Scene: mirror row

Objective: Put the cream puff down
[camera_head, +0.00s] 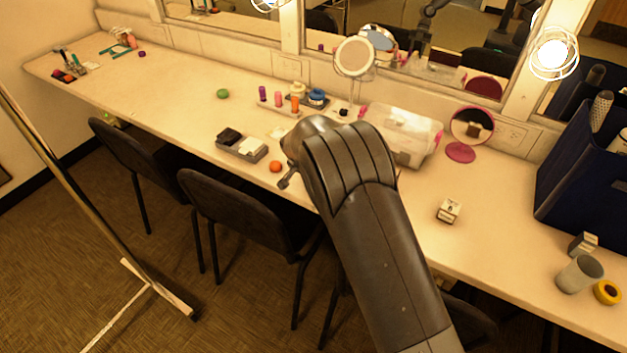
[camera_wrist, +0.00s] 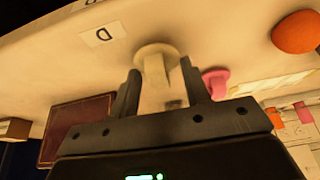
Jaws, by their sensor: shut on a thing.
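The cream puff (camera_wrist: 158,88) is a pale round disc with a blocky grip. In the wrist view its grip is between the two fingers of my gripper (camera_wrist: 162,90), which is shut on it. The disc end points toward the pale counter; I cannot tell whether it touches. In the head view my gripper (camera_head: 287,180) is mostly hidden behind my wrist, near the counter's front edge, and I cannot make out the puff there.
An orange ball (camera_head: 275,166) lies close to my gripper; it also shows in the wrist view (camera_wrist: 297,32). A pink puff-like thing (camera_wrist: 215,82) and a card marked D (camera_wrist: 103,34) are nearby. A compartment tray (camera_head: 242,153) stands left; a clear case (camera_head: 400,135) stands right.

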